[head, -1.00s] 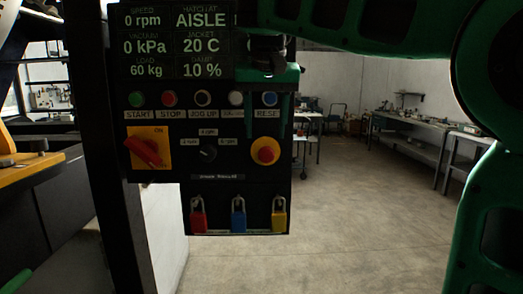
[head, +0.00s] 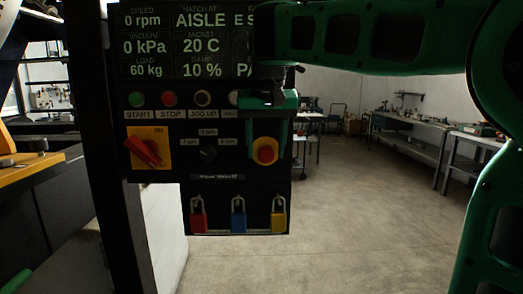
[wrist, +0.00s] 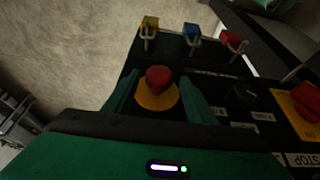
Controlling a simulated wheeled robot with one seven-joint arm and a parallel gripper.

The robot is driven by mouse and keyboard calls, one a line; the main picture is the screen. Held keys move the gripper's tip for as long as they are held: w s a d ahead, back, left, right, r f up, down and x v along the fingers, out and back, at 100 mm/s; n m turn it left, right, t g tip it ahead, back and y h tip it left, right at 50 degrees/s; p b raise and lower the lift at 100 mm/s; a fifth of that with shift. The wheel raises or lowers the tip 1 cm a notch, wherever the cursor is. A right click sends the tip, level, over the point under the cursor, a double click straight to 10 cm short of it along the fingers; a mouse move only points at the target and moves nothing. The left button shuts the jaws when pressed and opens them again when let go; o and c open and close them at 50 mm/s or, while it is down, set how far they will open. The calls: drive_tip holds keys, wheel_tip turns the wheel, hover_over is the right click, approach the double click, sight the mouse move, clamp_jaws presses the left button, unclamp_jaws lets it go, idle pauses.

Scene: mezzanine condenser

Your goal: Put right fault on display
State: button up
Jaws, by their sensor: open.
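The display (head: 187,45) on the dark control panel reads speed 0 rpm, vacuum 0 kPa, load 60 kg, hatch at AISLE, jacket 20 C and damp 10 %. Its right column is mostly hidden by my arm; only "ES" and "PA" show. The red mushroom button on a yellow disc (head: 265,150) is low on the panel's right; it also shows in the wrist view (wrist: 158,80). My gripper (head: 266,148) is open, its fingers pointing down in front of the panel, on either side of that button in the picture. I cannot tell whether they touch it. The blue RESET button is hidden.
A red rotary switch (head: 144,152) on yellow, a small selector knob (head: 207,154) and start (head: 136,99) and stop (head: 168,99) buttons are left of my gripper. Red, blue and yellow padlocks (head: 238,216) hang below. Open floor (head: 370,220) lies to the right.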

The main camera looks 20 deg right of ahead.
clamp_jaws()
drive_tip(key=shift+s+a, duration=0.4)
drive_tip(key=shift+s, duration=0.45)
unclamp_jaws()
drive_tip(key=shift+s+a, duration=0.1)
drive_tip(key=v, duration=1)
drive_tip(key=shift+r, duration=0.4)
